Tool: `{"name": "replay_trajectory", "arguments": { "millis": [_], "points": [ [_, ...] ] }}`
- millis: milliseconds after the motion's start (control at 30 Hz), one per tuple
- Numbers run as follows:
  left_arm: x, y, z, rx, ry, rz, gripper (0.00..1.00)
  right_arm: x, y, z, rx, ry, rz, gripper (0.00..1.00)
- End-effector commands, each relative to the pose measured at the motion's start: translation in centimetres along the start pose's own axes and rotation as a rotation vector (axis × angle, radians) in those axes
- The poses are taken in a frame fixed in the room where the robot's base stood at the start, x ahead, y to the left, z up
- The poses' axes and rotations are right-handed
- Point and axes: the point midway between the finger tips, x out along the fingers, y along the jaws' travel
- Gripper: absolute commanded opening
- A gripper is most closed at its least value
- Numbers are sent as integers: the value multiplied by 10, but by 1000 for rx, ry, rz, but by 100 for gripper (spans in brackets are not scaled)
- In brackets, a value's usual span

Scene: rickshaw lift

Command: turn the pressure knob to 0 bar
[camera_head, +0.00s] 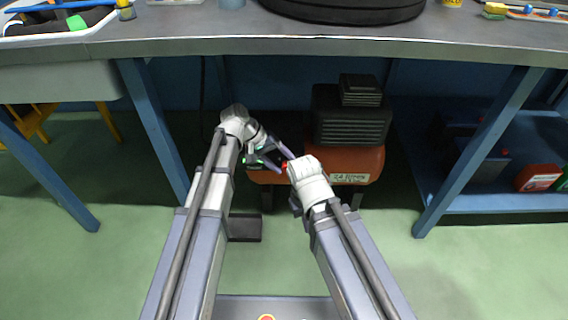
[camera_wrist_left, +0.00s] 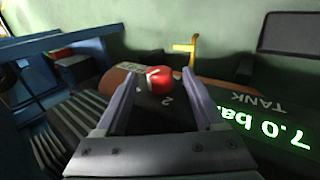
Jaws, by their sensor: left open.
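The red pressure knob (camera_wrist_left: 160,80) has a white pointer mark and sits on a dark dial face, where a digit 2 shows. In the head view only a small red bit of the knob (camera_head: 285,166) shows. My left gripper (camera_wrist_left: 158,76) is open, its two fingertips on either side of the knob in the picture; I cannot tell whether they touch it. It also shows in the head view (camera_head: 281,160) at the compressor's front left.
The orange-tanked compressor (camera_head: 358,163) with its black motor (camera_head: 350,122) stands under the workbench (camera_head: 300,45). Blue bench legs (camera_head: 153,125) stand left and right. A lower shelf (camera_head: 500,204) holds a red container (camera_head: 538,177).

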Motion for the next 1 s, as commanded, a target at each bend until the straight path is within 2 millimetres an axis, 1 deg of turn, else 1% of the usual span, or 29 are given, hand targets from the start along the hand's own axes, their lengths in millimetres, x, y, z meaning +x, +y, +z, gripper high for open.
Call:
{"name": "replay_trajectory", "arguments": {
  "millis": [167,400,533,667,933,1000],
  "points": [
    [-18,3,0,-1,1,0,71,-16,2,1,0,-1,0,0],
    [-54,4,0,-2,0,0,71,-46,5,3,-4,-2,0,0],
    [-70,3,0,-1,0,0,71,-58,6,4,-7,-2,0,0],
    [-76,1,0,0,0,0,71,-62,6,4,-9,-2,0,0],
    [-75,0,0,0,-1,-1,71,-60,6,4,-9,-2,0,0],
    [-74,2,6,6,-6,-12,71,-62,6,4,-9,-2,0,0]
  ]
}}
